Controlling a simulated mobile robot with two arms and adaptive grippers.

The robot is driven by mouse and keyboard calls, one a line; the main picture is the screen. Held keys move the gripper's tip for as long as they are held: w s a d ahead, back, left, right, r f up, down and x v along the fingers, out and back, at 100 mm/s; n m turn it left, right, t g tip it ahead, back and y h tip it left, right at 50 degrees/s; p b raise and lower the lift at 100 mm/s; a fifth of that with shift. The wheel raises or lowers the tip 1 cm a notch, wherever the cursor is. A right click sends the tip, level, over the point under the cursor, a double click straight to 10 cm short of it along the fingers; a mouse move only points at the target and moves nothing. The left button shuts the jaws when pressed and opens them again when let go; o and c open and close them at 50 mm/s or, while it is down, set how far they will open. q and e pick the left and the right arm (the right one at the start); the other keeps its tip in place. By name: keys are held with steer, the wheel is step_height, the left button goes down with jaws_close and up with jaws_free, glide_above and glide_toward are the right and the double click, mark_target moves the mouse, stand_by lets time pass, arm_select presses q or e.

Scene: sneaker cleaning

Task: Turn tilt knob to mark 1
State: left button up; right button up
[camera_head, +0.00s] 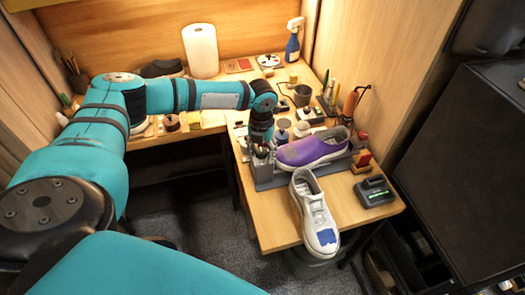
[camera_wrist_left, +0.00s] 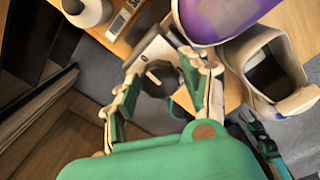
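The tilt knob (camera_wrist_left: 158,78) is a dark round knob with a pale bar on its face, set on a light grey plate (camera_wrist_left: 158,48) in the left wrist view. My left gripper (camera_wrist_left: 162,74) has its two fingers apart, one on each side of the knob. A gap seems to show beside the knob, and I cannot tell whether either finger touches it. In the head view my left gripper (camera_head: 260,152) is at the left end of the grey stand and hides the knob. No mark numbers are readable. My right gripper is not in view.
A purple sneaker (camera_head: 312,148) lies on the grey stand (camera_head: 275,181). A white sneaker (camera_head: 313,215) with a blue patch is in front of it. Bottles and tools crowd the table behind; bare wood shows at front left.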

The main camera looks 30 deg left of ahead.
arm_select(q)
steer(key=c, duration=0.8)
steer(key=shift+o, duration=0.2)
steer(key=m+p, duration=0.1)
steer(key=m, duration=0.2)
steer(key=shift+r, duration=0.1)
steer(key=shift+m, duration=0.6)
